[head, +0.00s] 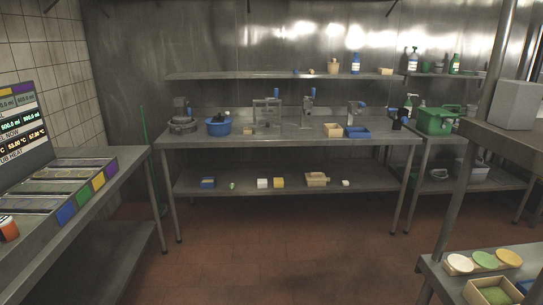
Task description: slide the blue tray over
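A small blue tray (357,134) sits on the steel table (290,138) at the back, right of a tan box (333,130). Another small blue container (208,183) is on the lower shelf, at its left end. A blue edge (525,287) of something shows at the bottom right, partly cut off by the frame. I cannot tell which of these is the task's tray. Neither of my grippers is in view.
A blue tub (219,127) and several devices stand on the back table. A green container (437,120) stands to its right. A counter with a screen (22,122) is on the left. A low table with round lids (483,259) is at the right. The red floor between is clear.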

